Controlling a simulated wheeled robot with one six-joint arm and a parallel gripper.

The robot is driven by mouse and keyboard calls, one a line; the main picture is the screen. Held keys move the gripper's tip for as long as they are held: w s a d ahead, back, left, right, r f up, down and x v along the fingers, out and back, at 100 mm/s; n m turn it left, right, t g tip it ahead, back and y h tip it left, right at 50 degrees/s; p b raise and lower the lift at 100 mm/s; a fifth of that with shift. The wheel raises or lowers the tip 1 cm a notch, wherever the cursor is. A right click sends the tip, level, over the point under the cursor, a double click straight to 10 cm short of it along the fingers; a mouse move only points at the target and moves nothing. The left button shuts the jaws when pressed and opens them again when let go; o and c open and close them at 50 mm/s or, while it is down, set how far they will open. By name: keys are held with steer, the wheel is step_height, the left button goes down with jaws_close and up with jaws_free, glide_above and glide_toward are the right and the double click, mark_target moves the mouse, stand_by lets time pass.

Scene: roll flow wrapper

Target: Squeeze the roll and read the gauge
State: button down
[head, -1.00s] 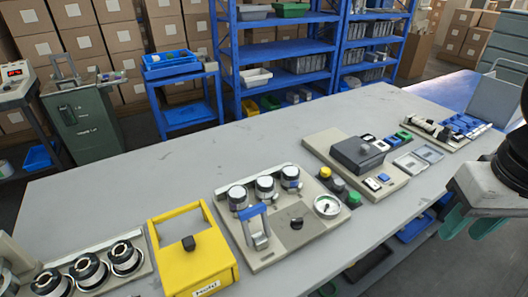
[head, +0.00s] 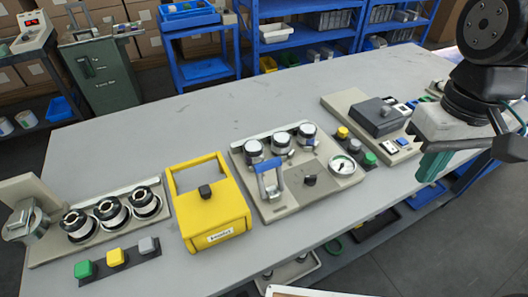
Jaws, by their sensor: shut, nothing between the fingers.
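The gauge panel is a beige board (head: 290,210) near the middle of the table. It carries a round white dial gauge (head: 342,165), a black knob (head: 310,180), a blue-handled lever frame (head: 271,188) and three silver-topped cylinders (head: 281,141) along its back. The dial reading is too small to make out. Three dark rolls with silver cores (head: 110,209) stand in a holder at the left; which roll is meant cannot be told. My gripper (head: 433,166), with green fingers, hangs over the table's right side, shut and empty, apart from the panel and the rolls.
A yellow box with a handle (head: 216,210) stands between the roll holder and gauge panel. Button strips lie at left front (head: 116,259) and right of the gauge (head: 356,146). A dark-lidded device (head: 379,118) is near my arm. The table's back left is clear.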

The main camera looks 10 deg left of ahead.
steer(key=w+a+f+n, duration=0.1)
steer(key=w+a, duration=0.4)
steer(key=a, duration=0.5)
steer(key=w+a+f+n, duration=0.1)
steer(key=w+a+f, duration=0.2)
steer(key=w+a, duration=0.3)
steer(key=w+a+f+n, duration=0.2)
steer(key=w+a, duration=0.3)
steer(key=a, duration=0.9)
steer(key=shift+w, duration=0.4)
steer(key=shift+f, duration=0.1)
steer(key=f, duration=1)
steer(key=shift+s+d, duration=0.2)
steer(key=shift+s, duration=0.05)
steer(key=shift+s+d+r, duration=0.45)
steer(key=shift+s+d, duration=0.05)
steer(key=shift+s, duration=0.25)
steer(key=shift+s+d+r, duration=0.4)
steer(key=shift+s+d, duration=0.1)
steer(key=shift+s, duration=0.25)
steer(key=shift+s+r, duration=0.1)
steer(key=shift+s, duration=0.05)
